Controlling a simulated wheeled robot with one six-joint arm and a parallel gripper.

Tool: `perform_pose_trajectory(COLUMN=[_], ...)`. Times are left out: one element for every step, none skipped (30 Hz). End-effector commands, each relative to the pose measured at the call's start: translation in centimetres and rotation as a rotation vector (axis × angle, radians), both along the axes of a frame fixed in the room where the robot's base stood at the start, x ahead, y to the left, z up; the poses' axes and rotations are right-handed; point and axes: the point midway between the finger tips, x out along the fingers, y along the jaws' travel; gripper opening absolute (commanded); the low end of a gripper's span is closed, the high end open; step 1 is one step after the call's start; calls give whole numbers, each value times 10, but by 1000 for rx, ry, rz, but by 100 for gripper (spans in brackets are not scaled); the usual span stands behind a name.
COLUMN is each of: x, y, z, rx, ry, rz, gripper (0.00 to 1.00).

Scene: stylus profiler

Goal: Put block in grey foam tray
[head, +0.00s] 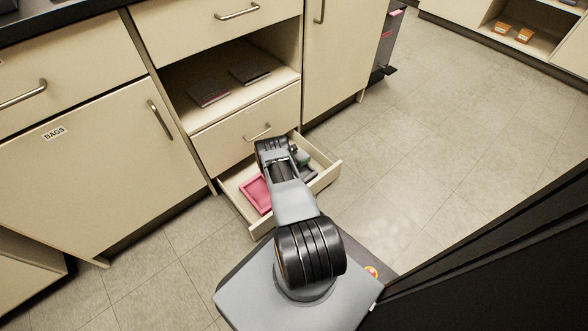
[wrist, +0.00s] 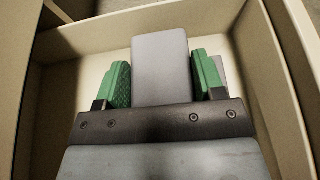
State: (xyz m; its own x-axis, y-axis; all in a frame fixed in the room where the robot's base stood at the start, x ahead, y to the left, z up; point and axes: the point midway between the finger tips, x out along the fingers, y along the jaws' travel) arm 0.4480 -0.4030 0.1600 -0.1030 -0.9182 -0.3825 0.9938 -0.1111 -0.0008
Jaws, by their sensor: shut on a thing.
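My gripper (wrist: 160,85) has green fingers, closed on both sides of a plain grey block (wrist: 160,62). In the head view my gripper (head: 298,153) is over the open lower drawer, partly hidden by my own arm; the block cannot be made out there. A dark grey tray-like thing (head: 309,173) lies in the drawer's right part, mostly hidden by my arm; I cannot tell for certain that it is the grey foam tray. In the wrist view a grey edge (wrist: 222,72) shows behind the right finger.
The open drawer (head: 325,183) has cream walls close around my gripper. A pink tray (head: 256,194) lies in its left part. Above it is a closed drawer (head: 243,127) and an open shelf with dark flat items (head: 209,91). The floor to the right is clear.

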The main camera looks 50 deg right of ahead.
Motion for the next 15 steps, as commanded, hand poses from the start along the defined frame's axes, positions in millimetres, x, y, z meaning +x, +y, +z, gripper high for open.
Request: perform_pose_trajectory(x=[3,4,5,5,5,6,6,7,7,8,9,11,12,11,11], y=[3,5,6,7,7,8,8,9,10,11,12,15,17,16,16], z=[-7,-9,-10,-11,-12,-12,-12,-13,-15,-17,-19,-23,-28,-33,-40], rx=[-1,-1,-1,0,0,0,0,0,0,0,0,0,0,1,1], ry=[-1,0,1,1,1,1,1,1,1,1,0,0,0,0,0], rz=[2,2,1,1,0,0,0,0,1,1,2,3,2,1,0], gripper=[20,20,20,20,20,20,20,20,20,20,20,20,20,20,20])
